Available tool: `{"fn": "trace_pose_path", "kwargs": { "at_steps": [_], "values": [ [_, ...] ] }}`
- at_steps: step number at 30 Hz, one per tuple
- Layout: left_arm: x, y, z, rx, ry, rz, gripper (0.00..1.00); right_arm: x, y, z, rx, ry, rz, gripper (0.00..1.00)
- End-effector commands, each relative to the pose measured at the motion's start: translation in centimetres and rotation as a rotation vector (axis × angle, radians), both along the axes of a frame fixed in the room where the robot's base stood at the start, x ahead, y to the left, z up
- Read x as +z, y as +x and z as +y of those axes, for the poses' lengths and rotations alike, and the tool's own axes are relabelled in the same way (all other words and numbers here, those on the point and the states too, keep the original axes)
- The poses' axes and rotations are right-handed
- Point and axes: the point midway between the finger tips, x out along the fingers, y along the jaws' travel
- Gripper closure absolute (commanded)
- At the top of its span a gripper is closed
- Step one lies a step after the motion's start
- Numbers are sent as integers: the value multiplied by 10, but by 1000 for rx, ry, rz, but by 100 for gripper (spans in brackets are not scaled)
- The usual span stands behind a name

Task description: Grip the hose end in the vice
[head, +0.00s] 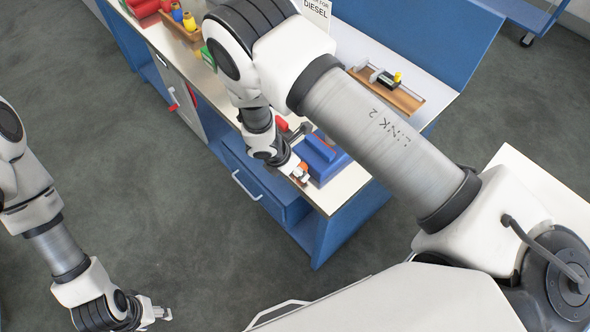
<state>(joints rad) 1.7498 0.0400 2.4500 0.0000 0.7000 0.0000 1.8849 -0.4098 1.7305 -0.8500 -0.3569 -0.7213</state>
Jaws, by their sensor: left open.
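A blue block-shaped body, which looks like the vice (322,155), stands near the front right end of the bench top. My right gripper (298,171) is at the front edge of the bench, just left of the vice. A small orange-red piece (303,168) shows at its fingertips; I cannot tell if it is the hose end or if the fingers are shut on it. A grey metal piece (301,131) and a red piece (281,124) show behind the gripper. My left gripper (160,313) is open and empty over the floor at the lower left, far from the bench.
The blue bench has a drawer (250,184) below its top. A wooden tray (388,92) with small fittings lies at the back right. Yellow and blue items (183,17) stand at the far left. The grey floor (150,200) in front is clear. My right arm hides much of the bench.

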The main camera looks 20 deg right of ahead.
Motion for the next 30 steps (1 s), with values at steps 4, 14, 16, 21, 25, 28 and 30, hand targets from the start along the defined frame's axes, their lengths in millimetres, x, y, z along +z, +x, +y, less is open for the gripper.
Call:
{"fn": "trace_pose_path", "kwargs": {
  "at_steps": [4, 14, 16, 21, 25, 28, 30],
  "values": [
    [0, 0, 0, 0, 0, 0, 50, 0, 0, 0, 0, 0, 0, 41],
    [1, 0, 0, 0, 0, 0, 50, 0, 0, 0, 0, 0, 1, 26],
    [1, 0, 0, 0, 0, 0, 50, 0, 0, 0, 1, 0, 1, 26],
    [1, 0, 0, 0, 0, 0, 50, 0, 0, 0, 0, -1, 2, 26],
    [8, 0, 0, 0, 0, 0, 50, 2, 1, 0, -1, -13, 23, 26],
    [20, 0, 0, 0, 0, 0, 50, 5, 2, 0, -3, -32, 73, 26],
    [27, 0, 0, 0, 0, 0, 50, 6, 2, 0, -4, -42, 125, 26]
  ]
}}
